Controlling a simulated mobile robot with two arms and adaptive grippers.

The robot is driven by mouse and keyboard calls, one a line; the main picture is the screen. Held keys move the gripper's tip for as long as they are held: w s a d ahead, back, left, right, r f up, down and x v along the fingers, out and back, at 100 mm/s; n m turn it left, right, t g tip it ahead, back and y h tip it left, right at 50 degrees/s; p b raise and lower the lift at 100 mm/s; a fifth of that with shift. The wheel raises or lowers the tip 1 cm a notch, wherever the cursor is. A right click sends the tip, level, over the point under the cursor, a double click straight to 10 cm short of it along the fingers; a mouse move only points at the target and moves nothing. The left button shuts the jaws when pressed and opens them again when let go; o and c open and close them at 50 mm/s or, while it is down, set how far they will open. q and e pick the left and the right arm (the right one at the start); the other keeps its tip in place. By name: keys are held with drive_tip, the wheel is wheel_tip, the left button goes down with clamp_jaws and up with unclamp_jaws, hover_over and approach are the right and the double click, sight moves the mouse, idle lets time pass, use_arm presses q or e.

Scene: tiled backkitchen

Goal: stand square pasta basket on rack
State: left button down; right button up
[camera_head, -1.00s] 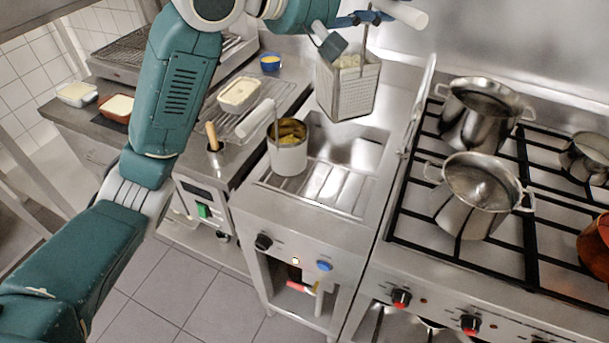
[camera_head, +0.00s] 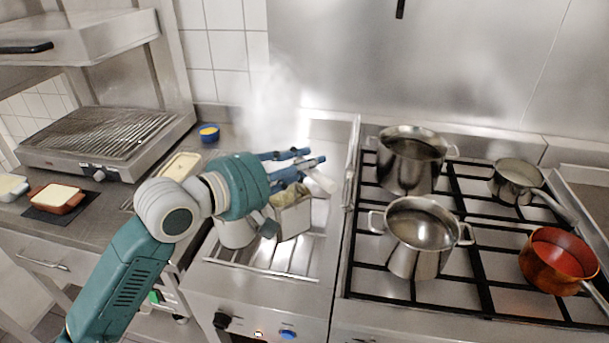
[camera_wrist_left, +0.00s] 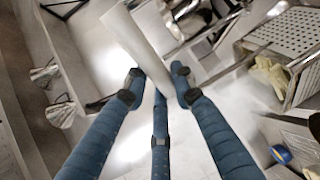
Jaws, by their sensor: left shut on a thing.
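The square pasta basket (camera_head: 290,217), a perforated metal box with pale pasta in it, is low over the slatted rack (camera_head: 265,262) at the front of the pasta cooker. I cannot tell whether its bottom touches the slats. A round metal basket (camera_head: 235,233) stands close on its left, partly behind my arm. My left gripper (camera_head: 308,164) is above the square basket, shut on its white handle (camera_head: 322,181). In the left wrist view the handle (camera_wrist_left: 138,38) lies between the blue fingers (camera_wrist_left: 158,85), and a perforated wall (camera_wrist_left: 285,35) shows at upper right.
Steel pots (camera_head: 417,235) (camera_head: 411,160), a saucepan (camera_head: 518,180) and a copper pan (camera_head: 557,260) stand on the stove to the right. A grill (camera_head: 100,140), a blue bowl (camera_head: 209,133) and a tray of pale food (camera_head: 180,166) are to the left. Steam rises behind the gripper.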

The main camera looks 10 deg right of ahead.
use_arm(q)
wheel_tip(320, 180, down, 3)
drive_tip(key=shift+f, duration=0.1)
use_arm(e)
drive_tip(key=shift+r, duration=0.15)
drive_tip(key=shift+d, duration=0.2)
use_arm(q)
drive_tip(key=c, duration=1.5)
unclamp_jaws()
drive_tip(key=shift+f, duration=0.2)
drive_tip(key=shift+o, duration=0.2)
use_arm(e)
drive_tip(key=shift+d, duration=0.1)
use_arm(q)
drive_tip(key=shift+r, duration=0.1)
drive_tip(key=b+v, duration=0.2)
drive_tip(key=v, duration=1)
use_arm(e)
drive_tip(key=shift+a+f, duration=0.2)
drive_tip(key=shift+f, duration=1.05)
